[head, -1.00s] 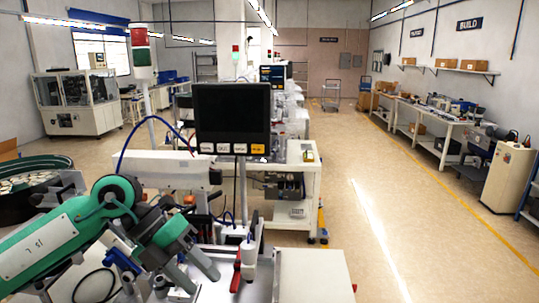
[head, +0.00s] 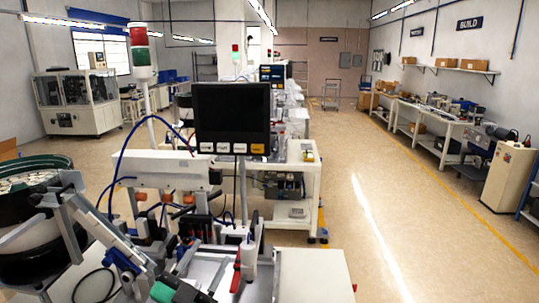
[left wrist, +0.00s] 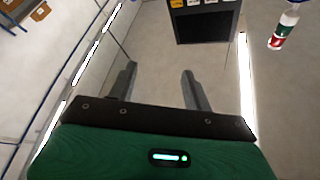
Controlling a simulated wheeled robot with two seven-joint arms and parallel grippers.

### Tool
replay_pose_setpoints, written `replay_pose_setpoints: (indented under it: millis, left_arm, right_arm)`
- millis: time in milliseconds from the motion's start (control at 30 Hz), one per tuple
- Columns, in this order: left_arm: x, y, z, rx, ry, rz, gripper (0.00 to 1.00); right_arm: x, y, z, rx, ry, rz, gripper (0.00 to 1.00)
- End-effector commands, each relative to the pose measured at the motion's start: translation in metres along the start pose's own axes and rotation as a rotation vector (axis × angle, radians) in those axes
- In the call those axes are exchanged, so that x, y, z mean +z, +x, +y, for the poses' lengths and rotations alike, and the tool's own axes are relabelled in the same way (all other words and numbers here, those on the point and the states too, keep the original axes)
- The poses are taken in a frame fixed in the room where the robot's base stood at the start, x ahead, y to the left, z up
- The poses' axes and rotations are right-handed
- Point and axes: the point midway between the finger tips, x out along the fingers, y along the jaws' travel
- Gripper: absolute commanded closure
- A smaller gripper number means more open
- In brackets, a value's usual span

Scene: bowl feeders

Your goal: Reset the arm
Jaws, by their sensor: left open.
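My left gripper (left wrist: 158,84) is open and empty in the left wrist view, its two dark fingers apart in front of the green palm. In the head view the green and grey left gripper (head: 184,278) is low at the bottom edge, in front of the workstation, partly cut off and hard to separate from the fixtures there. My right gripper is not in view.
A black monitor (head: 232,118) stands above the workstation; it appears upside down in the left wrist view (left wrist: 205,22). A bowl feeder (head: 30,185) stands at left. A stack light (head: 141,50) rises behind. The floor (head: 400,220) at right is clear.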

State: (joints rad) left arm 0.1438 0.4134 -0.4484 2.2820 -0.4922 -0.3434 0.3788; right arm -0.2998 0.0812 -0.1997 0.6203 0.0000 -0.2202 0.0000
Motion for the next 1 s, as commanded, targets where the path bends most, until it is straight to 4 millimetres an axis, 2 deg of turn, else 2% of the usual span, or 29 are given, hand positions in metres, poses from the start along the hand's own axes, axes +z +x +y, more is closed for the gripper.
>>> replay_pose_setpoints:
  millis: [33, 167, 200, 267, 300, 400, 500, 567, 700, 800, 900, 1000]
  left_arm:
    - [0.024, -0.015, 0.0, -0.033, -0.043, -0.113, 0.5]
    - [0.085, -0.063, 0.003, -0.092, -0.133, -0.427, 0.5]
    - [0.102, -0.082, 0.007, -0.101, -0.16, -0.526, 0.5]
    - [0.125, -0.113, 0.014, -0.106, -0.198, -0.672, 0.5]
    - [0.139, -0.135, 0.02, -0.104, -0.221, -0.77, 0.5]
    - [0.164, -0.192, 0.038, -0.083, -0.279, -1.001, 0.5]
    - [0.177, -0.243, 0.054, -0.047, -0.327, -1.193, 0.5]
    - [0.18, -0.271, 0.064, -0.023, -0.352, -1.291, 0.5]
    - [0.179, -0.327, 0.083, 0.04, -0.404, -1.484, 0.5]
    - [0.174, -0.361, 0.095, 0.088, -0.439, -1.601, 0.5]
    - [0.167, -0.393, 0.106, 0.137, -0.472, -1.707, 0.5]
    - [0.202, -0.394, 0.119, 0.136, -0.465, -1.703, 0.5]
  right_arm:
    - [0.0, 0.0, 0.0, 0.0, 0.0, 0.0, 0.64]
    - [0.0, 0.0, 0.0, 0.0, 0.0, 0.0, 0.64]
    - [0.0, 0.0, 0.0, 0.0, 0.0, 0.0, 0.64]
    - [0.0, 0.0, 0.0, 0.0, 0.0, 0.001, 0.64]
    - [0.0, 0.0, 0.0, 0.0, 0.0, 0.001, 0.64]
    - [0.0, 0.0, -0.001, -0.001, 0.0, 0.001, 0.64]
    - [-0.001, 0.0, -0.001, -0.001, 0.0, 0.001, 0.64]
    - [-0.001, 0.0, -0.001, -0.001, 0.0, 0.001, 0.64]
    - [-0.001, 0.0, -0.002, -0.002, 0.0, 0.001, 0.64]
    - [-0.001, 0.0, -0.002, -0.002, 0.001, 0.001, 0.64]
    - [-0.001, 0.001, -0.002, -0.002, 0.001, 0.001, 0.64]
    - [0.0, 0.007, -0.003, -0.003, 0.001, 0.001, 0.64]
